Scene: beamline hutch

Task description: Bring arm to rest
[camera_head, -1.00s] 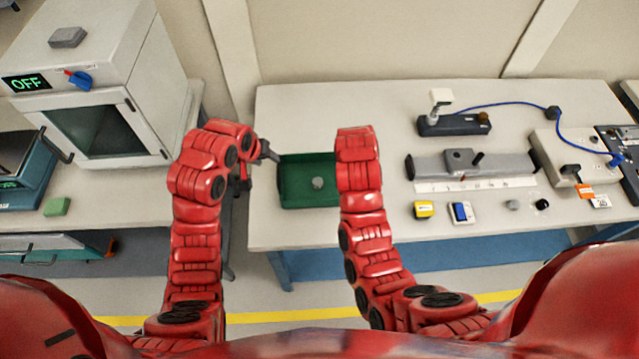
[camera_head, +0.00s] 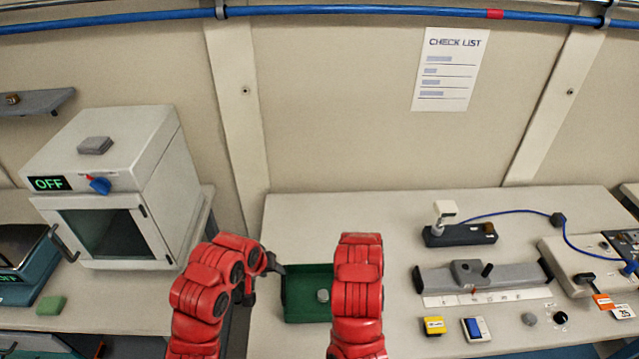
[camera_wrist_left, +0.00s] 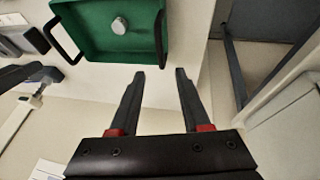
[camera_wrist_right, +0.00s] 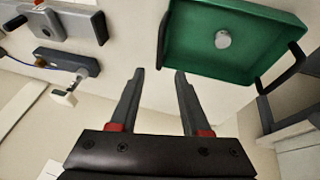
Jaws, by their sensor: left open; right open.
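My left arm is red and bent, and its gripper (camera_head: 262,284) hangs at the left edge of the table, left of the green tray. In the left wrist view its two dark fingers (camera_wrist_left: 160,75) are apart with nothing between them, and the tray shows beyond them. My right arm reaches up at the tray's right side; its gripper is hidden in the head view. In the right wrist view the right gripper's fingers (camera_wrist_right: 160,75) are apart and empty. The green tray (camera_head: 299,271) sits on the table with a small grey round piece (camera_head: 323,295) in it.
The table (camera_head: 350,215) holds a grey rail device (camera_head: 480,277), a black stand (camera_head: 460,234), a yellow block (camera_head: 434,325) and a blue-and-white block (camera_head: 476,328). A white oven (camera_head: 120,180) reading OFF stands at the left. A checklist (camera_head: 450,68) hangs on the wall.

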